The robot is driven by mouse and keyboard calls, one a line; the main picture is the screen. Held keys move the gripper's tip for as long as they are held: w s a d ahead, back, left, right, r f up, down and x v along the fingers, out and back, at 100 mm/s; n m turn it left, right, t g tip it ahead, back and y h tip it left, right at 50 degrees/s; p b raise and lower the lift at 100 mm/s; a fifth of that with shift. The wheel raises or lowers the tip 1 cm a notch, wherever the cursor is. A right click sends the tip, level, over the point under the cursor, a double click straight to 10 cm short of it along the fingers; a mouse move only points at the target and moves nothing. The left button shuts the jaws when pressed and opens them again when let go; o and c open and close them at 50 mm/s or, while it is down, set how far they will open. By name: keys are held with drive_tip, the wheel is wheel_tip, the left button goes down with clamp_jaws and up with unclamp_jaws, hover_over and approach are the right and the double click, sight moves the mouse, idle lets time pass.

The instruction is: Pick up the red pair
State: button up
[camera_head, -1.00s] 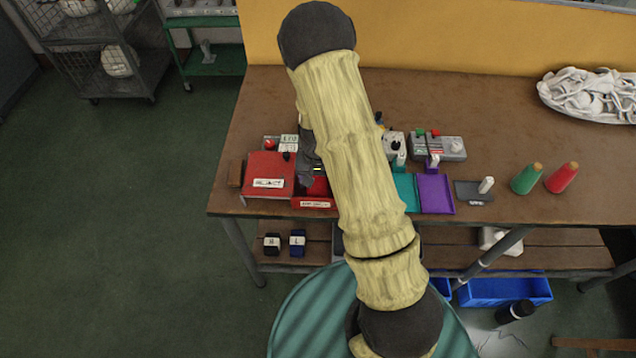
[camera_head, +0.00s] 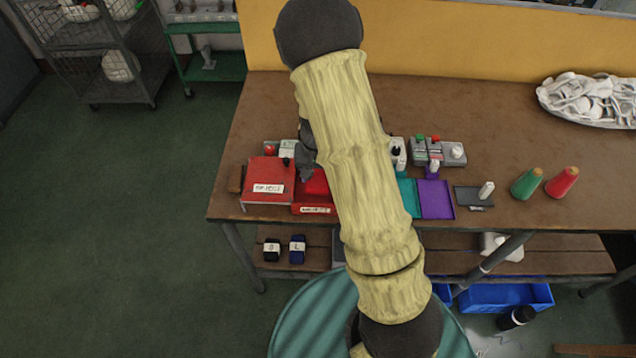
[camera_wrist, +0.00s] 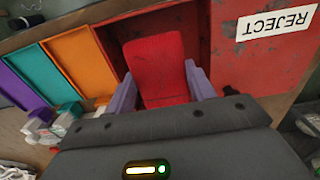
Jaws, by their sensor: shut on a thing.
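The red pair (camera_wrist: 155,62) is a flat, ribbed red bundle. In the wrist view it stands between the two purple-grey fingers of my gripper (camera_wrist: 160,90), which is shut on it. Behind it is the red tray (camera_wrist: 119,36), whose labelled front lip (camera_head: 314,210) shows in the head view. There my gripper (camera_head: 307,174) is over this tray, partly hidden by my arm. I cannot tell how far the pair is clear of the tray floor.
The red REJECT box (camera_head: 262,172) stands just left of the red tray. Orange (camera_wrist: 82,62), teal (camera_head: 408,195) and purple (camera_head: 435,198) trays lie on its other side. Small control boxes (camera_head: 440,152) stand behind.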

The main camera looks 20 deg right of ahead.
sight(317, 176)
wheel_tip(317, 176, up, 5)
drive_tip(key=shift+f, duration=0.1)
idle(0.7)
